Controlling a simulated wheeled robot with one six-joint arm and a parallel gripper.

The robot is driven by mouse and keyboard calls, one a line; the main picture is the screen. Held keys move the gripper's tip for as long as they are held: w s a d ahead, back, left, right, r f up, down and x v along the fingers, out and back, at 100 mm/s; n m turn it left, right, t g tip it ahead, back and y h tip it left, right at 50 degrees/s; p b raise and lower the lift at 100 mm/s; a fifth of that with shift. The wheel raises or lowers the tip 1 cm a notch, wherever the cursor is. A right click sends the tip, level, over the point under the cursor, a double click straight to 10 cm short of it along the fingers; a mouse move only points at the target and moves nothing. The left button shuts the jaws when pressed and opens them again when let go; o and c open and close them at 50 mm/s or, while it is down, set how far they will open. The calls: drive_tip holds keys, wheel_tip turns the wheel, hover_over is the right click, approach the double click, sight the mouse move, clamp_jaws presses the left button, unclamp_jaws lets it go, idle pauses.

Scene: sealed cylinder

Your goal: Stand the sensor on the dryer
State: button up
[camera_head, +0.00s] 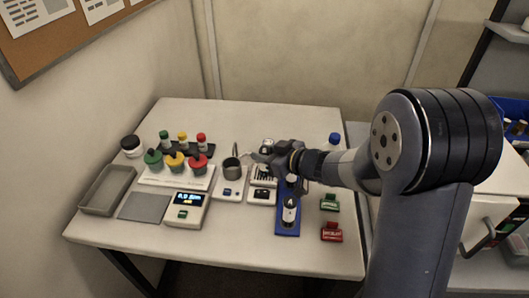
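My gripper (258,158) reaches in from the right over the middle of the table, near a grey metal cup (231,171). The fingertips are small and pale here, and I cannot tell whether they are open or hold anything. The cup stands on a white device (230,190) with a small display. To its right is a white device with a dark ribbed top (263,178), partly under my gripper; it may be the dryer, but I cannot tell for sure. A thin upright piece (235,149) shows just behind the cup. I cannot identify the sensor with certainty.
A scale (186,208) with a lit display and several coloured-cap bottles stand left. A grey tray (107,190) is at the far left. A blue tray (287,222) holds a bottle (290,211). Green (329,203) and red (332,232) blocks sit right. The front edge is mostly clear.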

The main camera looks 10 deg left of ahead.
drive_tip(key=o, duration=0.4)
drive_tip(key=shift+r, duration=0.15)
drive_tip(key=v, duration=1.2)
